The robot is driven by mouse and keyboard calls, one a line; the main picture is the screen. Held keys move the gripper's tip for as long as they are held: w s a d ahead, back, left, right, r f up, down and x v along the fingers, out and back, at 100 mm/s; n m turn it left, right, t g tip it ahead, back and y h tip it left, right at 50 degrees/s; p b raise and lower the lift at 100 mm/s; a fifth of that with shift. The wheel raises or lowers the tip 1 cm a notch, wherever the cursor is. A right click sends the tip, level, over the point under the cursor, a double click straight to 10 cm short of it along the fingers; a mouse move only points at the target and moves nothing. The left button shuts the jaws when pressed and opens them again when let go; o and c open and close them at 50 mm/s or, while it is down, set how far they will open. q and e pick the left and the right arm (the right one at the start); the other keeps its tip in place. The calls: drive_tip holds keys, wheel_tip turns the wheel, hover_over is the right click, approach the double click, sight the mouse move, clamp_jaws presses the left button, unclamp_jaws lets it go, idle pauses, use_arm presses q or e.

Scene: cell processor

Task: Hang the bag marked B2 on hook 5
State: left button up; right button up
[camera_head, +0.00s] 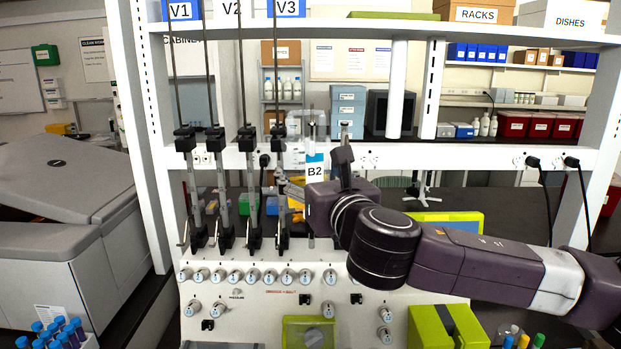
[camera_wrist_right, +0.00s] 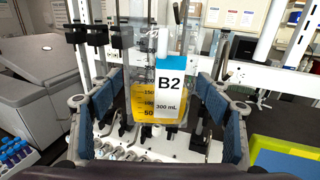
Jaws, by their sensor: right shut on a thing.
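The clear bag marked B2 (camera_head: 315,168) hangs upright in front of the cell processor, with a blue and white label. In the right wrist view the bag (camera_wrist_right: 143,100) holds yellow liquid and its label reads 300 mL. My right gripper (camera_head: 293,192) reaches in from the right and is shut on the bag. In the wrist view its blue-padded fingers stand at either side of the bag. No hook number is readable, so I cannot tell which is hook 5. My left gripper is out of view.
Dark vertical rods with black clamps (camera_head: 217,140) stand left of the bag, under signs V1, V2 and V3 (camera_head: 287,8). A white crossbar (camera_head: 450,157) runs behind. The white processor panel (camera_head: 250,300) with several knobs lies below. A tube rack stands at lower left.

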drive_tip(key=shift+w+f, duration=0.1)
drive_tip(key=shift+w, duration=0.65)
drive_tip(key=shift+w+f, duration=0.2)
drive_tip(key=shift+w, duration=0.15)
drive_tip(key=shift+w+f+b, duration=0.35)
drive_tip(key=shift+w+f, duration=0.5)
drive_tip(key=shift+f, duration=0.05)
drive_tip(key=shift+s+f, duration=0.1)
drive_tip(key=shift+f, duration=0.25)
drive_tip(key=o, duration=1)
drive_tip(key=shift+c, duration=0.2)
drive_tip(key=o, duration=0.4)
drive_tip(key=shift+w, duration=0.25)
drive_tip(key=shift+o, duration=1.1)
drive_tip(key=shift+s, duration=0.1)
